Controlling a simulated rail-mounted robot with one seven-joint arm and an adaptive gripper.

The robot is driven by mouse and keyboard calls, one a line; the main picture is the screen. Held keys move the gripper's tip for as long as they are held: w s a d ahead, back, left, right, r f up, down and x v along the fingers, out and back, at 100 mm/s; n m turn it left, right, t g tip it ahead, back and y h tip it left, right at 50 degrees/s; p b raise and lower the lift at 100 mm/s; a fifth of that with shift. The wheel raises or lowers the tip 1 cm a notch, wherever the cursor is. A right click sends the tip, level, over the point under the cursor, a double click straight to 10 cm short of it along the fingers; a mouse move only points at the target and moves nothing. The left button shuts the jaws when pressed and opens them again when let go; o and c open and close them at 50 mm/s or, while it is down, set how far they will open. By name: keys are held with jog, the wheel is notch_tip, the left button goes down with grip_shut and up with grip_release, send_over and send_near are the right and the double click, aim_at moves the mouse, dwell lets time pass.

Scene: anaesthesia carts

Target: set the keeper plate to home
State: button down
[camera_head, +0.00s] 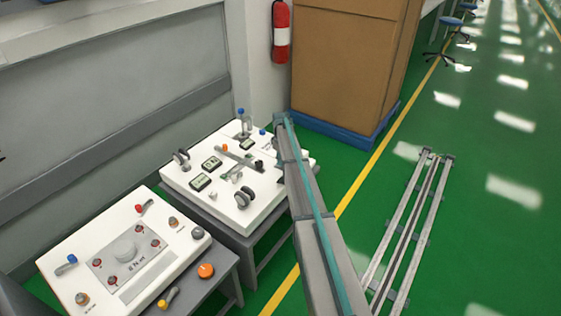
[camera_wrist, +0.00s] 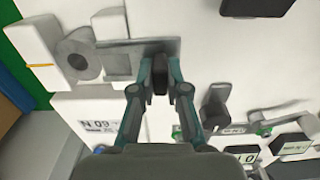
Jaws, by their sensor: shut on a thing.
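In the wrist view, my gripper (camera_wrist: 160,75) has its two teal-and-grey fingers closed on a small dark upright knob (camera_wrist: 160,84). The knob stands at the right part of a flat grey plate (camera_wrist: 118,62), which looks like the keeper plate. The left part of the plate lies beside a round grey disc with a hole (camera_wrist: 78,58). A pale block with a thin yellow line (camera_wrist: 38,52) is at the far left. The fingers hide part of the plate. In the head view, my arm reaches to the far white panel and my gripper cannot be made out.
The far panel (camera_head: 205,205) carries small displays, wheels and levers. In the wrist view, a grey lever (camera_wrist: 214,105) and displays (camera_wrist: 292,147) stand to the right of my gripper. A nearer panel (camera_head: 75,240), a cardboard box (camera_head: 345,60) and a fire extinguisher (camera_head: 281,32) are around.

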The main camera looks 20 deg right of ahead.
jog(key=w+d, duration=0.2)
jog(key=d, duration=0.1)
jog(key=shift+w+d, duration=0.1)
jog(key=shift+d, duration=0.15)
jog(key=c, duration=1.2)
grip_release()
jog(key=shift+o, duration=0.2)
jog(key=shift+r, duration=0.1)
notch_tip(320, 180, up, 12)
